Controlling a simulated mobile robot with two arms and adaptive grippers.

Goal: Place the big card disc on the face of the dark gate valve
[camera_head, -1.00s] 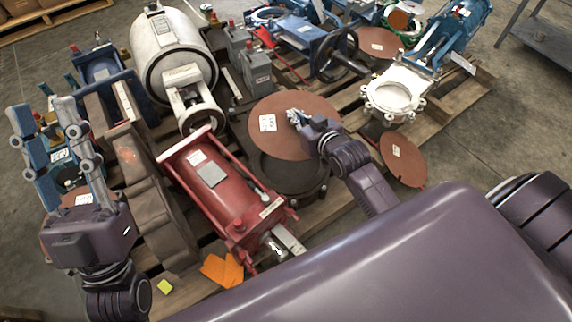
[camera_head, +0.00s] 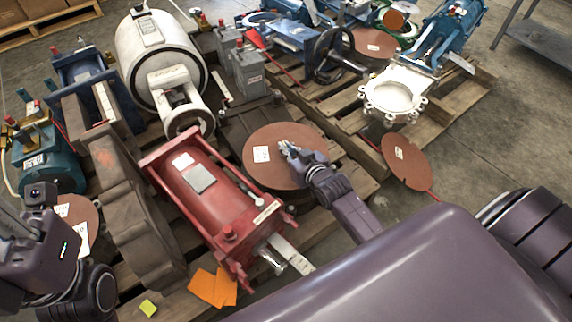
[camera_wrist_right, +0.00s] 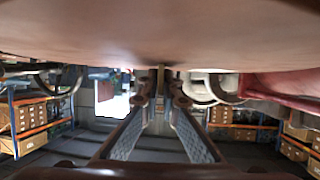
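The big card disc (camera_head: 262,174) is brown with a white label. In the head view it lies over the round face of the dark gate valve (camera_head: 240,120) and hides it; I cannot tell whether it touches. The valve's dark body shows behind the disc.
A red cylinder actuator (camera_head: 205,190) lies left of the disc. A white drum (camera_head: 160,55) stands behind. Another card disc (camera_head: 407,160) leans at the right near a white valve (camera_head: 392,95). Orange cards (camera_head: 212,287) lie in front. Bare floor is at the right.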

